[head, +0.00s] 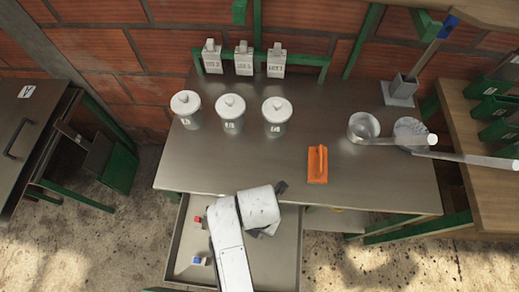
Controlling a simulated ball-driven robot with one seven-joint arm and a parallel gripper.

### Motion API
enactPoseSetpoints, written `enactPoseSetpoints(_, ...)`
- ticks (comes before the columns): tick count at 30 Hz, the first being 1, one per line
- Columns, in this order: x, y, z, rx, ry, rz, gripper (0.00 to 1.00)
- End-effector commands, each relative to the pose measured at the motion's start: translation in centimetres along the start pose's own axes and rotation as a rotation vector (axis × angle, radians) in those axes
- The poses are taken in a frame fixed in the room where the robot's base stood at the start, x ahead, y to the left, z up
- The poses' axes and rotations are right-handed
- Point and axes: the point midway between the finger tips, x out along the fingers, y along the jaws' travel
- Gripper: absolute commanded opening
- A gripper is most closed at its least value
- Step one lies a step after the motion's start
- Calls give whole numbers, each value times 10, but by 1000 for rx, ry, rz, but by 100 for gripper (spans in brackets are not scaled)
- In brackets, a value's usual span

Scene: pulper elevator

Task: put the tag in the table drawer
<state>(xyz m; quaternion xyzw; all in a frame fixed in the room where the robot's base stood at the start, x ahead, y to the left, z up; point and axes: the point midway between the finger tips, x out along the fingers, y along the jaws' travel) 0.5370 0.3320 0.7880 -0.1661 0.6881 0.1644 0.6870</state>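The table drawer (285,268) is pulled open below the front edge of the steel table (350,190). A small red piece (198,219) and a small blue and white piece (198,260) lie in its left part. My white arm reaches over the drawer and covers its middle. The arm's end, my gripper (268,230), is mostly hidden under the arm near the table's front edge; its fingers and anything in them cannot be made out. Three pale labelled tags (244,59) stand in a row at the back of the table, before a green rail. I cannot tell which is the task's tag.
Three lidded steel canisters (230,113) stand on the table's left half. An orange piece with a raised grip (317,165) lies right of centre. A steel cup (363,126), a second round vessel (409,132) and long handles crowd the right. The front left tabletop is clear.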

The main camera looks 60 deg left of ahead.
Motion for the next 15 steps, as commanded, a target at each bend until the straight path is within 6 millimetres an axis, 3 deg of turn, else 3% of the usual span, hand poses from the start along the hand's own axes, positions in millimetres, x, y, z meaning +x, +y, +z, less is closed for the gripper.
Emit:
enactPoseSetpoints(9,11,0,0,0,0,0,0)
enactPoseSetpoints(10,11,0,0,0,0,0,48)
enactPoseSetpoints(15,11,0,0,0,0,0,64)
